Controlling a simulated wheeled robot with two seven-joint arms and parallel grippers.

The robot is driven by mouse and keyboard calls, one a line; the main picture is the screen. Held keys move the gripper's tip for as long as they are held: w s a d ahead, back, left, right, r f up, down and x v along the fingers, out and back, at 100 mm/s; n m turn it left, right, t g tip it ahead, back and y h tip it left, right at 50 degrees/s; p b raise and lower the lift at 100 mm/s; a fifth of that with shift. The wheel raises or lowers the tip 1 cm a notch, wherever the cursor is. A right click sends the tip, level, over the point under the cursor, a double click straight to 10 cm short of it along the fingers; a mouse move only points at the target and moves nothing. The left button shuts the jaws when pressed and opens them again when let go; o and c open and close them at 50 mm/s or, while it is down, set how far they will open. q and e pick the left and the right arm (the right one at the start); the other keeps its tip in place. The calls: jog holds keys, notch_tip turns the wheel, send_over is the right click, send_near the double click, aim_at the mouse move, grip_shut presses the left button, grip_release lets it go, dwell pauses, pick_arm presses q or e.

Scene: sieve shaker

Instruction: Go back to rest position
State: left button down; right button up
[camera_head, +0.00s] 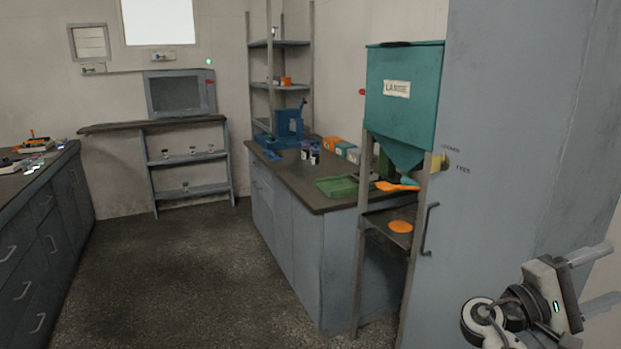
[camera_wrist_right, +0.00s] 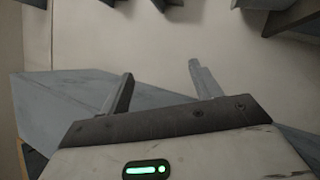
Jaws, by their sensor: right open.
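My right gripper (camera_head: 594,279) is at the lower right of the head view, in front of the grey cabinet side. Its two fingers stand apart with nothing between them. In the right wrist view the open, empty fingers (camera_wrist_right: 160,82) point toward a pale wall and a grey panel. My left gripper does not show in the head view.
A teal hopper (camera_head: 403,100) stands on a metal frame beside a tall grey cabinet (camera_head: 520,140). A counter (camera_head: 312,202) behind it holds a blue device (camera_head: 289,124) and a green tray (camera_head: 338,187). Dark drawers (camera_head: 45,235) stand at left. The floor (camera_head: 190,270) between is clear.

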jog(key=s+d+r+m+g+h, duration=0.2)
jog(key=s+d+r+g, duration=0.35)
jog(key=d, duration=0.25)
jog(key=s+d+r+m+g+h, duration=0.1)
jog(key=s+d+r+m+g, duration=0.1)
jog(key=s+d+r+g, duration=0.45)
jog(key=w+d+f+n+t+y, duration=0.35)
jog(key=w+f+t+y, duration=0.2)
jog(key=w+t, duration=0.4)
jog(key=w+d+f+n+t+y, duration=0.2)
jog(key=w+f+n+t+y, duration=0.4)
jog(key=t, duration=0.7)
jog(key=w+a+f+m+t+y, duration=0.3)
jog(key=w+a+f+t+y, duration=0.2)
jog(key=w+a+f+y, duration=0.45)
jog(key=s+a+f+g+y, duration=0.1)
jog(key=s+a+f+y, duration=0.1)
jog(key=s+a+f, duration=0.6)
jog(key=s+a+f+g+y, duration=0.2)
jog(key=s+a+f, duration=0.2)
jog(key=a+f, duration=0.8)
jog(key=s+a+f+m+g+y, duration=0.1)
jog(key=s+a, duration=0.7)
jog(key=a, duration=0.2)
jog(key=s+a+f+m+g+y, duration=0.1)
jog(key=s+a+f+m+y, duration=0.1)
jog(key=s+a, duration=0.5)
jog(key=a, duration=0.3)
jog(key=shift+s, duration=0.4)
